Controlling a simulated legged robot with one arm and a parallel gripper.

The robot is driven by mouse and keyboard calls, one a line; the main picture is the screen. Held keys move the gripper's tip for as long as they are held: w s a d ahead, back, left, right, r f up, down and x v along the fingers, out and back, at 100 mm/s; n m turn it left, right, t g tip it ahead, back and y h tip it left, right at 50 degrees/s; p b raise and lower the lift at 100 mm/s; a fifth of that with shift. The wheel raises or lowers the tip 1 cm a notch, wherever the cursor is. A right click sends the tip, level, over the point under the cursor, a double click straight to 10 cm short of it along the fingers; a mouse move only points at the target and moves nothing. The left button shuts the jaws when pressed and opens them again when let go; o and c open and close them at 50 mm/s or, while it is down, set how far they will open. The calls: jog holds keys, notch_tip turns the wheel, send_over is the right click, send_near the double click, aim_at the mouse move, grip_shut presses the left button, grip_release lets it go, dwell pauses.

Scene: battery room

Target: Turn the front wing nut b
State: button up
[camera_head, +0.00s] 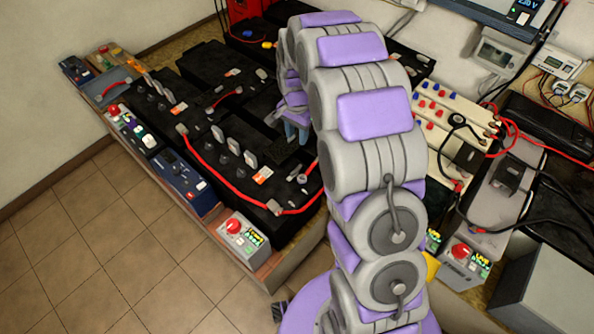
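Black batteries stand in rows on a wooden bench (205,222) left of my arm. The near black battery (285,225) carries a row of upright grey tabs (235,148) that look like wing nuts. Another row of grey tabs (155,86) stands on a battery farther left. No lettering shows which one is b. My gripper (295,132) points down over the batteries, right of the near row and apart from it. My arm partly hides it, and its fingers are too small to tell their opening. Nothing is visibly held.
Red cables (215,174) run over the near batteries. A control box with a red knob (240,232) stands at the bench's front edge. A blue instrument (186,185) is beside it. Cables and meters crowd the right bench. The tiled floor (110,240) is clear at lower left.

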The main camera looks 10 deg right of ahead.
jog(key=m, duration=0.1)
send_over(296, 169)
notch_tip(296, 169, down, 4)
jog(key=f, duration=0.1)
notch_tip(296, 169, down, 17)
jog(key=b, duration=0.3)
jog(key=shift+b, duration=0.4)
jog(key=shift+r, duration=0.1)
jog(key=shift+s, duration=0.1)
grip_shut()
